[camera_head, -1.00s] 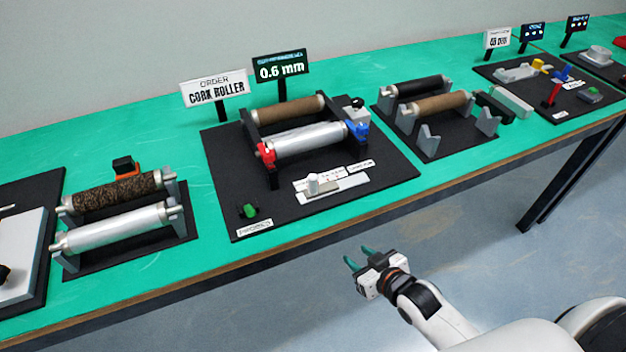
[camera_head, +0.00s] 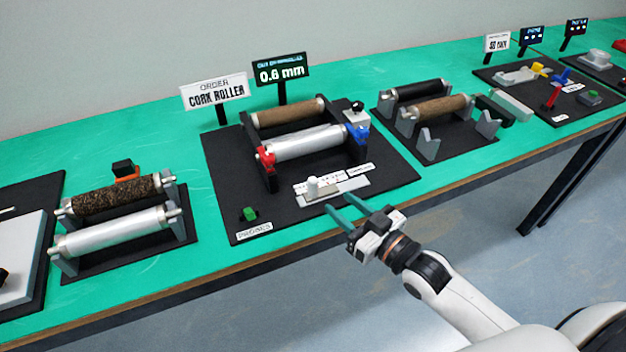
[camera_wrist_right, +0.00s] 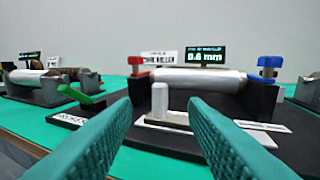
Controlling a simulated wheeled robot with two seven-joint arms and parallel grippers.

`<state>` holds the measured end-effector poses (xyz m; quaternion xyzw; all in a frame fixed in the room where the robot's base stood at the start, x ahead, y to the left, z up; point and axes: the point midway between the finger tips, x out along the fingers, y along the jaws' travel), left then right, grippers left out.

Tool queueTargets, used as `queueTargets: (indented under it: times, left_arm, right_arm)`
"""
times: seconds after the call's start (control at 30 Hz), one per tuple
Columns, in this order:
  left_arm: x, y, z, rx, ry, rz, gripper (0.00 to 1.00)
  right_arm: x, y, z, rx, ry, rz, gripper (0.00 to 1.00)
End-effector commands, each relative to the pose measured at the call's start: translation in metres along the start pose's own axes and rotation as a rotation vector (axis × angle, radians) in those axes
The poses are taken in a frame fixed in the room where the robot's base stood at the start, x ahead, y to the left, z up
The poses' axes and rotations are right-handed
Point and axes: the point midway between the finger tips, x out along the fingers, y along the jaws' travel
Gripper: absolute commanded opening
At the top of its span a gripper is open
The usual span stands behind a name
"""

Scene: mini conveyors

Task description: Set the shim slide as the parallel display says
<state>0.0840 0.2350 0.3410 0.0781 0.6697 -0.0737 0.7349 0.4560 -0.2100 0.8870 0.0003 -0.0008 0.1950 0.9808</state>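The parallel display (camera_head: 280,71) stands behind the middle station and reads 0.6 mm; it also shows in the right wrist view (camera_wrist_right: 206,56). The shim slide is a pale upright knob (camera_head: 313,186) on a light grey scale plate (camera_head: 349,187) at the station's front. The knob stands near the left part of the plate; its exact mark is too small to read. My right gripper (camera_head: 339,202) is open and empty, just in front of the plate. In the right wrist view the knob (camera_wrist_right: 160,98) shows between the green fingers, beyond their tips. My left gripper is out of view.
Behind the slide is a roller frame with a silver roller (camera_head: 305,142), a cork roller (camera_head: 287,112), a red clamp (camera_head: 266,159) and a blue clamp (camera_head: 358,133). A green switch (camera_head: 249,213) sits front left. The pad (camera_head: 225,180) is bare left of the frame.

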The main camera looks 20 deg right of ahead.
Motion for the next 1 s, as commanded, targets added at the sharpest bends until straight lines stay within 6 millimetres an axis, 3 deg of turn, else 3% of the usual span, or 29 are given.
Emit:
queueTargets:
  times: [0.3,0.5,0.93,1.0]
  left_arm:
    - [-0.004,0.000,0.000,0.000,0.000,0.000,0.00]
    - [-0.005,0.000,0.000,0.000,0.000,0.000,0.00]
    - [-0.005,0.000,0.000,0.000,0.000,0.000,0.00]
    - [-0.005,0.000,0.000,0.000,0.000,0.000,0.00]
  right_arm:
    - [0.060,0.000,0.002,0.000,-0.002,-0.001,0.40]
    - [0.087,0.000,0.001,0.000,-0.001,-0.001,0.40]
    - [0.097,0.000,0.000,0.000,0.002,0.000,0.40]
    - [0.097,0.000,0.000,0.000,0.001,0.000,0.32]
